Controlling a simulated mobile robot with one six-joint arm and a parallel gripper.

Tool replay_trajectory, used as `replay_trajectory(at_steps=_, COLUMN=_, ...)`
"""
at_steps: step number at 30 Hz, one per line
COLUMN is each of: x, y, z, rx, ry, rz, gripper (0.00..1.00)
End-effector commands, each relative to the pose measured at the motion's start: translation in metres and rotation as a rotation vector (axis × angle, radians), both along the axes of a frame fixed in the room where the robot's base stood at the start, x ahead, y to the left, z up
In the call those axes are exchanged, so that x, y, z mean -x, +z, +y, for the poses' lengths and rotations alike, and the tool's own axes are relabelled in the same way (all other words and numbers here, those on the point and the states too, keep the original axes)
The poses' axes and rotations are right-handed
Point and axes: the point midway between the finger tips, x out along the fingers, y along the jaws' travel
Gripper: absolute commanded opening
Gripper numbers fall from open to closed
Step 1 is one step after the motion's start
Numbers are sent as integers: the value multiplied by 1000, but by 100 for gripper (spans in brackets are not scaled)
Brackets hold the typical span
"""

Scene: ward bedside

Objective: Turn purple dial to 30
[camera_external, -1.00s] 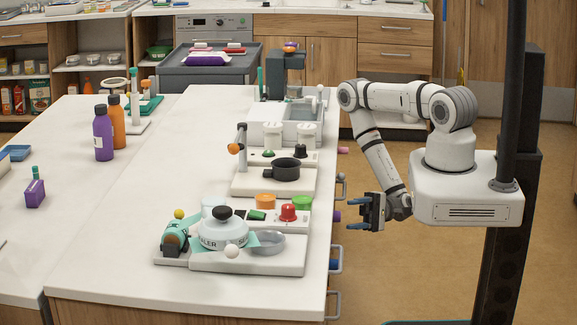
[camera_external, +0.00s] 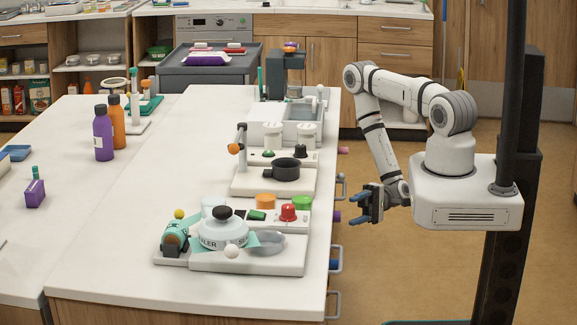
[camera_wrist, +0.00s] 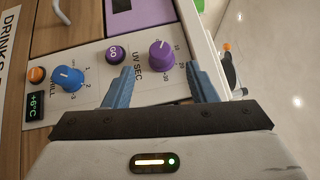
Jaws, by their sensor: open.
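The purple dial (camera_wrist: 161,54) shows in the wrist view on a pale panel lettered "UV SEC". A white pointer mark is on its face, pointing roughly toward the top of the picture. Small scale numbers, one reading 30, lie around it. In the external view the purple dial (camera_external: 337,216) sticks out from the bench's right side. My gripper (camera_wrist: 160,67) is open, with its blue fingers either side of the dial's lower part in the picture and no clear contact. In the external view my gripper (camera_external: 359,206) is just right of the dial.
A blue dial (camera_wrist: 68,78), a purple "GO" button (camera_wrist: 115,54), an orange button (camera_wrist: 37,75) and a small display (camera_wrist: 37,105) share the panel. Drawer handles (camera_external: 335,260) stick out along the bench side. Open floor (camera_external: 400,280) lies to the right.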

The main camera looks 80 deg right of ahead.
Motion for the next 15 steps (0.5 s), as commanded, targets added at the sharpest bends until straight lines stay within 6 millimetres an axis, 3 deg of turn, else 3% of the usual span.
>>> replay_trajectory(at_steps=9, x=-17, y=20, z=-4, rx=302, ry=222, rz=-12, gripper=52)
replay_trajectory(at_steps=15, x=-20, y=25, z=-4, rx=369, ry=265, rz=-12, gripper=52)
